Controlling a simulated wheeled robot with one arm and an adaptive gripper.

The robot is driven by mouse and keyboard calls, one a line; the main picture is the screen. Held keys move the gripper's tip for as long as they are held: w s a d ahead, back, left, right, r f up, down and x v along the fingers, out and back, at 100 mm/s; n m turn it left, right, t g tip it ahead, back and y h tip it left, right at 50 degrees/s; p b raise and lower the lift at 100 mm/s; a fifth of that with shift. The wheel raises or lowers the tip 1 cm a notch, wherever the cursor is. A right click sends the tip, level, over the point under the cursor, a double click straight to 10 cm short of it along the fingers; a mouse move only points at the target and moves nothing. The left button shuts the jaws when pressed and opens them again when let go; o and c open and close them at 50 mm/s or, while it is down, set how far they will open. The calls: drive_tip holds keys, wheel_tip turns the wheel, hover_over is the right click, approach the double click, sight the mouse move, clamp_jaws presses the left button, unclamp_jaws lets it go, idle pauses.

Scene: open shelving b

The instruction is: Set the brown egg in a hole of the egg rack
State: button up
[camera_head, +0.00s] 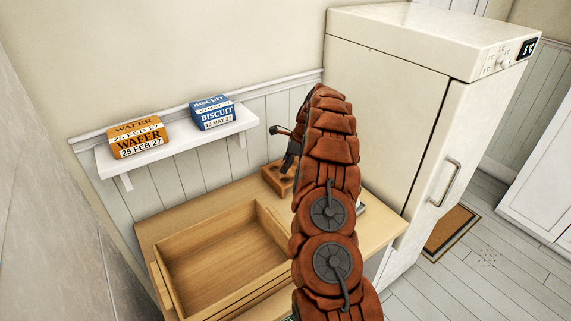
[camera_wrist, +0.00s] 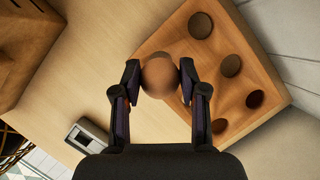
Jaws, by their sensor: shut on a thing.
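The brown egg (camera_wrist: 160,75) is between the two fingertips of my gripper (camera_wrist: 159,77), which is shut on it. In the wrist view the egg overlaps the left side of the wooden egg rack (camera_wrist: 178,40), and I cannot tell its height above it. Several round dark holes show in the rack's top, and they look empty. Part of the rack lies behind the egg and right finger. In the head view the egg rack (camera_head: 273,178) stands at the back of the wooden counter, my gripper (camera_head: 289,163) is just over it, and the egg is hidden.
A large open wooden box (camera_head: 215,258) stands on the counter (camera_head: 175,222) left of the rack. A small grey device (camera_wrist: 87,137) lies near the rack. A wall shelf (camera_head: 180,143) with an orange wafer box (camera_head: 138,137) and blue biscuit box (camera_head: 212,112) is above. A fridge (camera_head: 392,120) stands right.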

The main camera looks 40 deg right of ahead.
drive_tip(key=shift+f+b, duration=0.4)
drive_tip(key=shift+f, duration=1.45)
idle(1.3)
drive_tip(key=o, duration=0.8)
drive_tip(key=v, duration=1.2)
drive_tip(key=shift+w, duration=0.1)
drive_tip(key=shift+a, duration=0.15)
